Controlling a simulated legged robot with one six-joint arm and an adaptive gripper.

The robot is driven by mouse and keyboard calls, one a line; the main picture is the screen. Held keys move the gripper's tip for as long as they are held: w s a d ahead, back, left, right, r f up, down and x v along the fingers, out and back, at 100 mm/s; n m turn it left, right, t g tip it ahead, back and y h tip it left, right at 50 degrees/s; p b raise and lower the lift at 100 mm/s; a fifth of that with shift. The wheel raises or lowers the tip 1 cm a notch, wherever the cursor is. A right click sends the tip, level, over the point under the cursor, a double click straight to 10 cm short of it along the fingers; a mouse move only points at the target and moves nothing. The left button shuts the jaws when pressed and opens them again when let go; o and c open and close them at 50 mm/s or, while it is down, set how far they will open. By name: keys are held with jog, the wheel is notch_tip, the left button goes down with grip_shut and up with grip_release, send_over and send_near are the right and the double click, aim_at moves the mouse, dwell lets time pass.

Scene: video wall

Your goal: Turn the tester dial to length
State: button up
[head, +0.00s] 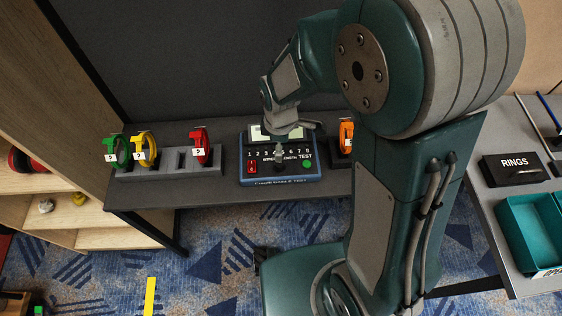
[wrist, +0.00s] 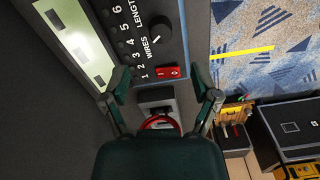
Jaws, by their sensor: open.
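The cable tester (head: 281,180) is a blue-edged dark box on the shelf, with a light screen, numbered sockets, a red switch and a green TEST button. Its black dial shows in the wrist view (wrist: 161,27) beside the words WIRES and LENGTH; its white mark appears to lean towards WIRES. My gripper (head: 290,130) is above the back of the tester and partly covers its face in the head view. In the wrist view my gripper (wrist: 166,94) is open and apart from the dial, with nothing held. The red switch (wrist: 168,71) lies nearer the fingers.
A grey rack (head: 170,168) left of the tester holds green (head: 122,155), yellow (head: 146,150) and red (head: 201,147) cable coils. An orange coil (head: 346,135) stands right of the tester. A RINGS box (head: 512,170) and teal bin (head: 530,228) are on the right table.

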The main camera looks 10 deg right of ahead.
aim_at(280, 165)
notch_tip(280, 165, down, 9)
jog(key=shift+r, duration=0.2)
jog(key=shift+a, duration=0.1)
grip_shut()
